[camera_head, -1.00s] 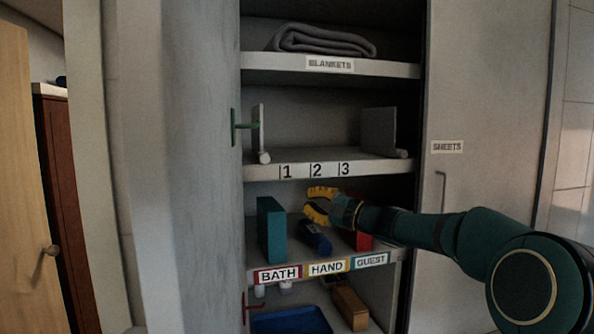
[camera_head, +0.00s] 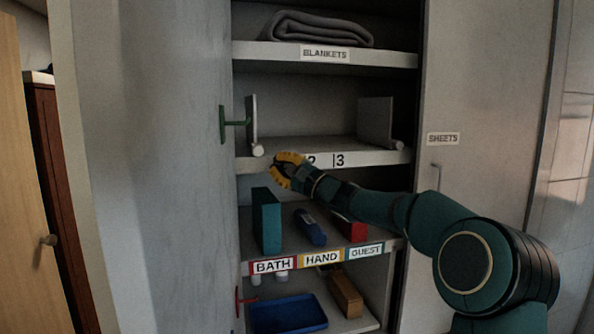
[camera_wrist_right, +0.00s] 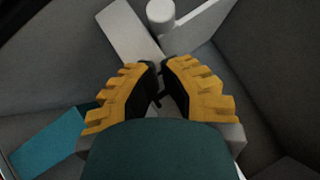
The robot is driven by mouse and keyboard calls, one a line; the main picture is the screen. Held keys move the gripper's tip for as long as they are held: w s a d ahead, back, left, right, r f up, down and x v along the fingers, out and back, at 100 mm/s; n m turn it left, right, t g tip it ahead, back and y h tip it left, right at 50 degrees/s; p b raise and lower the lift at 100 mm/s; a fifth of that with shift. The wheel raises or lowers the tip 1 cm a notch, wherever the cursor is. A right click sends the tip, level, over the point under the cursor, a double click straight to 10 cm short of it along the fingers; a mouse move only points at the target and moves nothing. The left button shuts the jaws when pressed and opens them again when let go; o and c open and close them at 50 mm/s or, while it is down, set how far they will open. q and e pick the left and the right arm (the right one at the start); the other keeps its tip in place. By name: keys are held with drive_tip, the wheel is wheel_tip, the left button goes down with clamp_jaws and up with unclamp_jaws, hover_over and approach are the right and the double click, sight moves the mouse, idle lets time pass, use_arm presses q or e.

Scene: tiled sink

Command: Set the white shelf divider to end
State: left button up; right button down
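The white shelf divider (camera_head: 252,118) is an upright panel at the left end of the middle shelf (camera_head: 330,148), above label 1. A round white knob (camera_head: 257,150) is at its lower front; this knob also shows at the top of the right wrist view (camera_wrist_right: 160,12). My right gripper (camera_head: 274,172), with yellow fingers, is just below and right of the knob, in front of the shelf edge, and hides label 1. In the right wrist view its fingertips (camera_wrist_right: 159,66) nearly meet, with nothing seen between them; it is apart from the knob. My left gripper is not in view.
A darker grey panel (camera_head: 376,122) stands at the right end of this shelf. Below are a teal box (camera_head: 266,220), a blue item (camera_head: 311,227) and a red box (camera_head: 350,230). A green handle (camera_head: 222,124) is at left. The space between the panels is clear.

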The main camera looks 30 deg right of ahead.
sight(252, 162)
drive_tip(key=shift+w+a+r, duration=0.1)
drive_tip(key=shift+a+r, duration=0.2)
drive_tip(key=shift+a, duration=0.2)
drive_tip(key=shift+a+r, duration=0.3)
drive_tip(key=shift+a, duration=0.2)
drive_tip(key=shift+w, duration=0.1)
drive_tip(key=shift+a, duration=0.15)
drive_tip(key=a+b, duration=0.1)
drive_tip(key=a, duration=0.1)
drive_tip(key=w+a+b, duration=0.1)
drive_tip(key=shift+a+f+b, duration=0.2)
drive_tip(key=shift+a+b, duration=0.2)
drive_tip(key=shift+a+r, duration=0.15)
drive_tip(key=shift+a, duration=0.15)
drive_tip(key=shift+d, duration=0.1)
